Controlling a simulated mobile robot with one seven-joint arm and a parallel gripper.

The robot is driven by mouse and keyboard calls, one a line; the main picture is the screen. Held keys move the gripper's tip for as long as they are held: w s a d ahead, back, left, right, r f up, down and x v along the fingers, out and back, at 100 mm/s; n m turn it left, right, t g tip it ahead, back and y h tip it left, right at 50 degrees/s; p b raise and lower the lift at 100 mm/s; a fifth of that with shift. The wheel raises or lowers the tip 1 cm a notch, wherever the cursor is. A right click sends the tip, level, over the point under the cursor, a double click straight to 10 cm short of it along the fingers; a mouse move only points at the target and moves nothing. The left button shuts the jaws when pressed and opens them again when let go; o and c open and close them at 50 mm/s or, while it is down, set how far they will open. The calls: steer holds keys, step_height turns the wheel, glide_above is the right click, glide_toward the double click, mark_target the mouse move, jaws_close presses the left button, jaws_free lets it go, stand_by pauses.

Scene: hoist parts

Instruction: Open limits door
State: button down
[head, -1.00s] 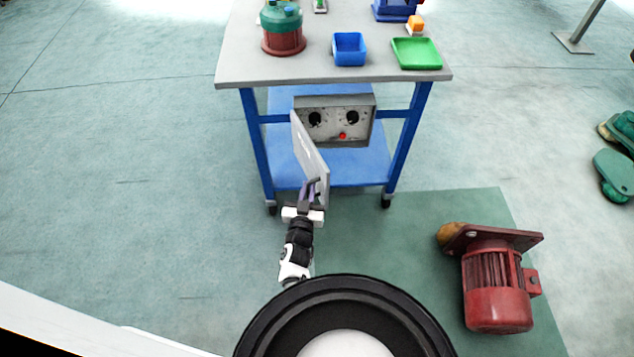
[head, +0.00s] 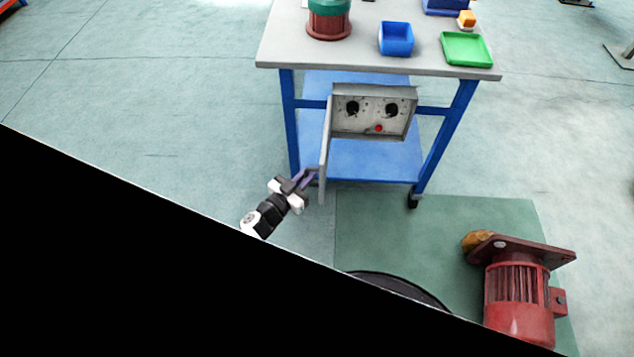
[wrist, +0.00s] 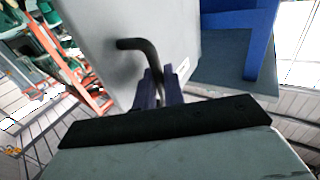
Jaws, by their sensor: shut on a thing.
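The limits door (head: 325,148) is a grey panel hinged at the left edge of a grey control box (head: 372,111). In the head view the door stands swung out toward me and is seen nearly edge-on. The box's face with two black knobs and a red button (head: 379,128) is uncovered. My gripper (head: 309,176) is at the door's lower outer part, on its left side. In the wrist view my gripper (wrist: 159,88) is shut on the door's dark bent handle (wrist: 146,50), and the grey door panel (wrist: 95,30) fills the upper left.
The box hangs under the grey top of a blue wheeled table (head: 350,62). On the top are a blue bin (head: 396,38), a green tray (head: 467,48) and a green-and-red part (head: 329,18). Floor left of the table is clear.

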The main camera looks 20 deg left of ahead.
steer(key=shift+a+m+g+h+b, duration=0.4)
steer(key=shift+a+m+h+b, duration=0.3)
steer(key=shift+a+h+b, duration=0.5)
steer(key=shift+a, duration=0.25)
steer(key=c, duration=1.6)
jaws_free()
